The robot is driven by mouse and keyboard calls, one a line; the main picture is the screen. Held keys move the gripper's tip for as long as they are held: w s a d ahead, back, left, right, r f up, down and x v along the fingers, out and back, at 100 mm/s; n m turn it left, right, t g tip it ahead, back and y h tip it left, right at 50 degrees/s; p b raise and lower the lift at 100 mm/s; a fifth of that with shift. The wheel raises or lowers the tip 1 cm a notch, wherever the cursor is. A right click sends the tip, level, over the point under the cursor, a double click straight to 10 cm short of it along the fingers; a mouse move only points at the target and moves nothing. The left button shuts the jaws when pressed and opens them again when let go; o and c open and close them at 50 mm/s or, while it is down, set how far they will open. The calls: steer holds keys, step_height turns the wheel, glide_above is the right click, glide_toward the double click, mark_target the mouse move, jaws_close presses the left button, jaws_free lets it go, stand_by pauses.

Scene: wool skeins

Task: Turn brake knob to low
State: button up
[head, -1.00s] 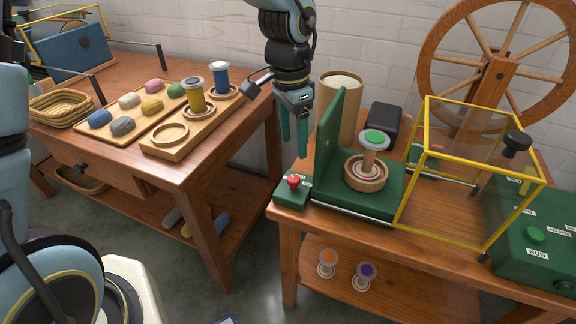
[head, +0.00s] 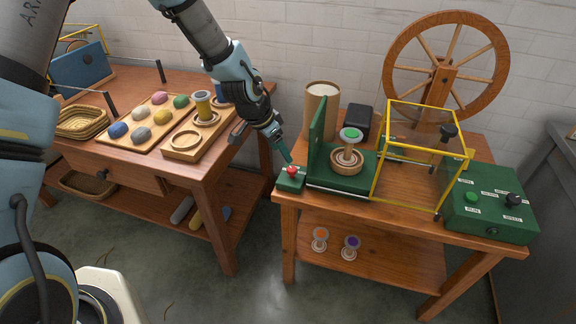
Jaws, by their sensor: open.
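The green control box (head: 480,222) sits at the right end of the right table. It carries a black knob (head: 513,199), a green button (head: 470,197) and several white labels too small to read. Another black knob (head: 449,131) stands at the yellow-framed guard. I cannot tell which knob is the brake, nor its setting. My gripper (head: 288,162) points down at the red button (head: 291,170) on a small green block (head: 290,179), left of the flyer unit. Its tips are at or just above the button; I cannot tell whether they touch. It is open, far left of the box.
The yellow-framed guard (head: 385,152), the spool (head: 347,155) on its green base and the upright green panel (head: 317,125) stand between my gripper and the control box. The spinning wheel (head: 488,98) is behind. The left table holds wool skeins.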

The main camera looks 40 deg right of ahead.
mark_target(291, 169)
steer(key=p+x, duration=0.2)
steer(key=x, duration=0.6)
steer(key=shift+d+f, duration=0.15)
steer(key=shift+f, duration=0.2)
steer(key=shift+c, duration=0.3)
jaws_close()
